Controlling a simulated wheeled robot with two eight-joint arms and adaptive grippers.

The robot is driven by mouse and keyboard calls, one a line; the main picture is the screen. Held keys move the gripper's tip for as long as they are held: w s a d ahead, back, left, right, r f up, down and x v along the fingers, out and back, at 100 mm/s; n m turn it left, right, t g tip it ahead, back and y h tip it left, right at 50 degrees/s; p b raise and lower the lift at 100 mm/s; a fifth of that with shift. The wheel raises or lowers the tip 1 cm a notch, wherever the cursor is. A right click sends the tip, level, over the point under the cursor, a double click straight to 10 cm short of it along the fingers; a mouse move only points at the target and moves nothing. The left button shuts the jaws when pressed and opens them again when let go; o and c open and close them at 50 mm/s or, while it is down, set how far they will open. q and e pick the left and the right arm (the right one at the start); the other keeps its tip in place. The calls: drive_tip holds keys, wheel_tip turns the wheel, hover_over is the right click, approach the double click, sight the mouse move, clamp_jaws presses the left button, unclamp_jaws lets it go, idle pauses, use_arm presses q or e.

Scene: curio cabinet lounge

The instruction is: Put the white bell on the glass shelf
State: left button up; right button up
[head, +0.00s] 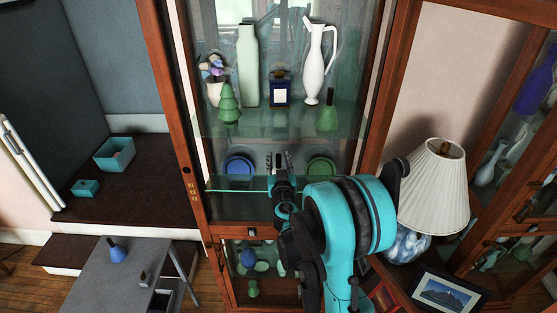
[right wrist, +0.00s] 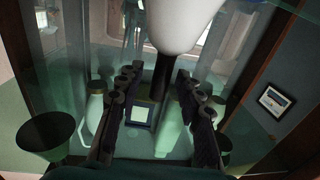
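The white bell (right wrist: 185,22) shows at the top of the right wrist view, its dark handle (right wrist: 163,72) pointing down the picture between the fingers of my right gripper (right wrist: 156,78). The fingers stand apart, with a visible gap beside the handle. In the head view my right gripper (head: 280,162) reaches into the cabinet at the middle glass shelf (head: 235,184). The bell cannot be made out there, hidden by the gripper and arm. I cannot tell whether it touches the glass. My left gripper is not in view.
The upper shelf holds a green tree (head: 229,105), a blue bottle (head: 280,91), a white pitcher (head: 315,68) and a green bell (head: 327,115). A blue plate (head: 240,167) and green plate (head: 321,168) stand below. A lamp (head: 433,185) is right; a blue bell (head: 117,254) is on the grey table.

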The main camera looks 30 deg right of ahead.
drive_tip(key=shift+r, duration=0.3)
drive_tip(key=s+a+g, duration=0.2)
drive_tip(key=s+a, duration=0.1)
drive_tip(key=s, duration=0.4)
drive_tip(key=s+a+g, duration=0.1)
drive_tip(key=s+a, duration=0.2)
drive_tip(key=s, duration=0.4)
drive_tip(key=s+a+f+n+g+y, duration=0.2)
drive_tip(key=s+a+g+y, duration=0.1)
drive_tip(key=s+a, duration=0.4)
drive_tip(key=s+a+f+n+g+y, duration=0.3)
drive_tip(key=s+a+y, duration=0.1)
drive_tip(key=s+a, duration=0.3)
drive_tip(key=shift+s+a+f+y, duration=0.2)
drive_tip(key=shift+s+a+y, duration=0.2)
drive_tip(key=shift+a, duration=0.4)
wheel_tip(320, 180, down, 12)
drive_tip(key=b, duration=1.2)
drive_tip(key=shift+f+b, duration=0.2)
drive_tip(key=shift+b, duration=0.1)
